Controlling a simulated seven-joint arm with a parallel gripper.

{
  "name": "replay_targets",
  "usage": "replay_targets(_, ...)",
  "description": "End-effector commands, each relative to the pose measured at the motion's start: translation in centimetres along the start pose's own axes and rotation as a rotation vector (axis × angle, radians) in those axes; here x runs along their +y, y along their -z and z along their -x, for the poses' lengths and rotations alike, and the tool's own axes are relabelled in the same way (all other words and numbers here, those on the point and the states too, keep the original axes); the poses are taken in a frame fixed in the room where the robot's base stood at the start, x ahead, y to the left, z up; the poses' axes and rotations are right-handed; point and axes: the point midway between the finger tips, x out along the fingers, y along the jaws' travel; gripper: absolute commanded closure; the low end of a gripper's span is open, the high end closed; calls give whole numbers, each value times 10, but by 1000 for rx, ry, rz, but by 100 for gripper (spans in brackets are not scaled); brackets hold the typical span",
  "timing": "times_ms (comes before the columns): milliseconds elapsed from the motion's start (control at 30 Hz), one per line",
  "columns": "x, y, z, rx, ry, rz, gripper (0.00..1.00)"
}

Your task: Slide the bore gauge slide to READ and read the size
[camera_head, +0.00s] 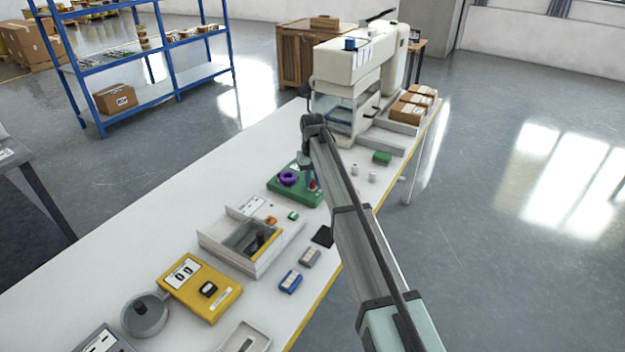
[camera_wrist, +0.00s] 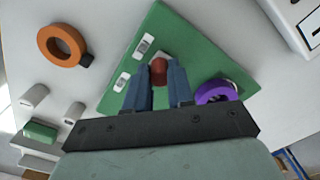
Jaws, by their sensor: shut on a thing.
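The bore gauge appears to be the green board (camera_head: 301,199) on the white bench, also in the wrist view (camera_wrist: 190,45). A purple ring (camera_head: 288,177) sits on it, at the right in the wrist view (camera_wrist: 216,92). The slide's red knob (camera_wrist: 158,72) stands between my gripper's blue fingertips (camera_wrist: 159,84), which are shut on it. In the head view my gripper (camera_head: 308,178) is low over the board's right side. Two white labels (camera_wrist: 145,45) lie on the board; their text is too small to read. No size reading is legible.
An orange ring (camera_wrist: 62,45) lies on the bench beside the board. A grey-white tray (camera_head: 222,245) and a yellow device with a display (camera_head: 228,295) stand nearer. A cream machine (camera_head: 345,65) stands at the far end. Small blocks lie between.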

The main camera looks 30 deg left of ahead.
Motion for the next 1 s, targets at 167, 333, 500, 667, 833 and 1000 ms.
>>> replay_targets(167, 0, 0, 0, 0, 0, 0, 100)
replay_targets(333, 1, 1, 0, 0, -1, -1, 100)
replay_targets(500, 16, 18, 0, -1, -1, -1, 100)
replay_targets(667, 37, 39, 0, -1, -1, -2, 100)
replay_targets(833, 41, 41, 0, 2, -2, 0, 100)
replay_targets(1000, 42, 42, 1, 5, -3, -1, 76)
